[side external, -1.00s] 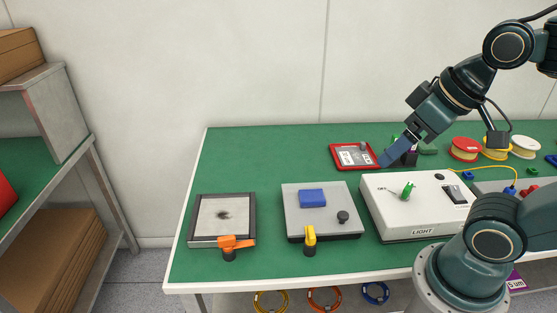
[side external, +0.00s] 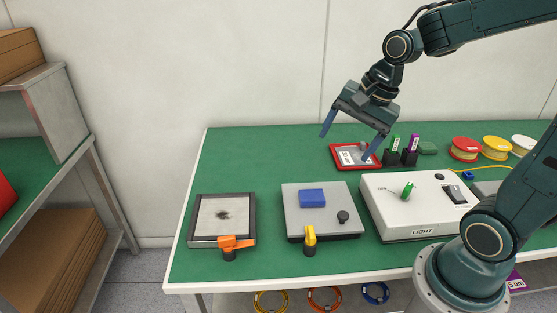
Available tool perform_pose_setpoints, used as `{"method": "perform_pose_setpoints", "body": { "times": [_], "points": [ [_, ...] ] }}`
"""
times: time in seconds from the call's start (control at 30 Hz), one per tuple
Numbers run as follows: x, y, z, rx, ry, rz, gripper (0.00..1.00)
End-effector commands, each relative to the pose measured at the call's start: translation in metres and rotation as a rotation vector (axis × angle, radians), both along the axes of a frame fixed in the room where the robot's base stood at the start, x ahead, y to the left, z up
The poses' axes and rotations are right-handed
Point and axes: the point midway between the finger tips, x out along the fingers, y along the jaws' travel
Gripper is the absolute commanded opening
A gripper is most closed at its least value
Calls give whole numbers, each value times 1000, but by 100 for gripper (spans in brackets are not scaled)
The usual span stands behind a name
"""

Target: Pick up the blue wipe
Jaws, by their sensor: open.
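The blue wipe (side external: 312,198) is a small blue block-like pad lying on top of a grey plate (side external: 290,218) near the middle of the green table. My gripper (side external: 344,148) is open and empty, with two blue fingers spread wide. In the picture it is above and to the right of the wipe, near the red-framed tray (side external: 334,160) at the back of the table. Nothing hides the wipe.
A dark-framed plate (side external: 192,220) with an orange lever (side external: 236,242) lies left. A white LIGHT box (side external: 420,213) stands right. Green and purple items (side external: 402,150) and spools (side external: 464,149) are behind.

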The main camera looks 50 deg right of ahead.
Motion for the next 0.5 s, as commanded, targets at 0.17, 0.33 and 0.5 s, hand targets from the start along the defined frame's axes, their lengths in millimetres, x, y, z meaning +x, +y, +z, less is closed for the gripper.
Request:
{"method": "perform_pose_setpoints", "body": {
  "times": [0.17,0.33,0.5],
  "points": [
    [22,-16,-23,133,64,-272,80],
    [39,-31,-47,260,126,-534,80],
    [52,-46,-69,374,186,-774,80]
  ]
}}
